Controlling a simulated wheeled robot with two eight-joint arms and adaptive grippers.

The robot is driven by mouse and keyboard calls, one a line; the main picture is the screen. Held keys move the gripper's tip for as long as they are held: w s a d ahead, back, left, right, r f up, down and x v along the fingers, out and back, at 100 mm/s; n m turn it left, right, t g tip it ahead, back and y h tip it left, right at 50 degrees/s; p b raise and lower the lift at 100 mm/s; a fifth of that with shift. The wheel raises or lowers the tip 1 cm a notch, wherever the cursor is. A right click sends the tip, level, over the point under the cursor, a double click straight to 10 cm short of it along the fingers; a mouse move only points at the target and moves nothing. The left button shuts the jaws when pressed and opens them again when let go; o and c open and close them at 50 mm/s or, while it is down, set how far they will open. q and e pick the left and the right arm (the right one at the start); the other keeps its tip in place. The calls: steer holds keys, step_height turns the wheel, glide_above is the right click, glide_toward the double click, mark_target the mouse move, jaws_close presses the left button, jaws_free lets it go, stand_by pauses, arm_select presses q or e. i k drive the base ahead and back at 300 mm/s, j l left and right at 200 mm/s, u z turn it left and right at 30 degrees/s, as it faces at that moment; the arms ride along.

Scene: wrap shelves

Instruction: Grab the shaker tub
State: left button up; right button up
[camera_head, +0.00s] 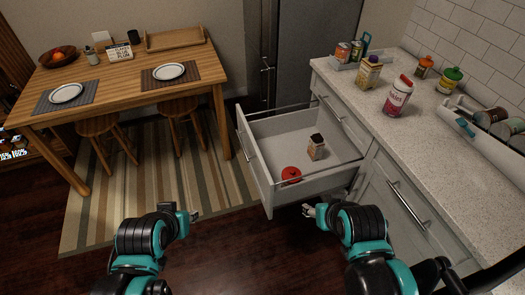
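A white and pink tub with a red cap (398,95) stands upright on the counter and may be the shaker tub. An orange-brown capped container (424,67) and a yellow one with a green lid (449,80) stand farther back by the wall; I cannot tell for certain which is meant. My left gripper (194,213) hangs over the floor left of the open drawer, its fingers too small to judge. My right gripper (308,211) is just in front of the drawer, below counter level, its small fingertips seeming apart and empty. Neither gripper touches any container.
The drawer (262,187) is pulled out, holding a small carton (316,147) and a red round item (291,175). A yellow carton (369,72), a tray of cans (345,62) and a white bin (485,137) are on the counter (420,130). A wooden table (125,78) stands left.

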mark_target(396, 103)
steer(key=i, duration=0.9)
steer(key=i+l+z, duration=0.1)
steer(key=z, duration=1.95)
steer(key=i+j, duration=0.05)
steer(key=j, duration=0.05)
